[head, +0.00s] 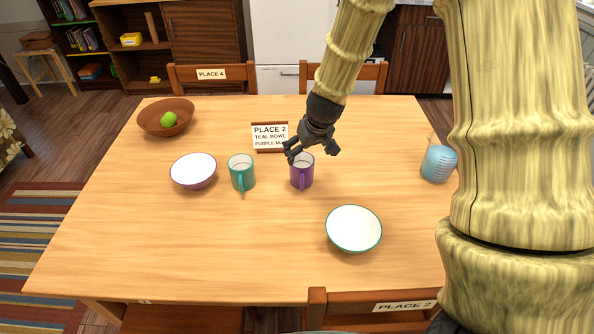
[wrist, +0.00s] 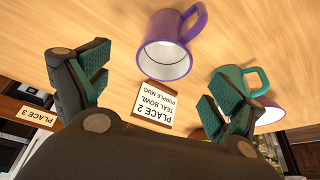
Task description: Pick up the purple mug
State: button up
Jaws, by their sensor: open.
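The purple mug (head: 302,173) stands upright on the wooden table, its handle toward the near side in the head view. In the wrist view the purple mug (wrist: 166,50) shows beyond the fingers with its white inside facing me. My gripper (head: 312,155) is open and empty, just above and behind the mug's rim in the head view. In the wrist view my gripper (wrist: 152,95) has its two fingers wide apart, with the mug lying ahead between their lines. I cannot tell whether a finger touches the mug.
A teal mug (head: 242,173) stands left of the purple mug. A sign (head: 270,136) reading PLACE 2, TEAL BOWL, PURPLE MUG stands behind. A purple-rimmed bowl (head: 193,171), a teal-rimmed bowl (head: 354,229), a brown bowl (head: 150,120) with green fruit and a blue cup (head: 439,163) are around.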

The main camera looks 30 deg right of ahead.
send_near(301, 166)
jog(key=shift+a+f, duration=0.2)
jog(key=shift+f, duration=1)
jog(key=shift+a+p+x, duration=0.15)
jog(key=shift+p+x, duration=0.15)
jog(key=shift+x, duration=1.05)
jog(key=shift+a+p+x, duration=0.15)
jog(key=shift+p+x, duration=0.15)
jog(key=shift+x, duration=1)
jog(key=c, duration=1.3)
jog(key=shift+r, duration=0.1)
notch_tip(301, 166, up, 10)
jog(key=shift+f+b, duration=0.1)
jog(key=shift+b, duration=0.2)
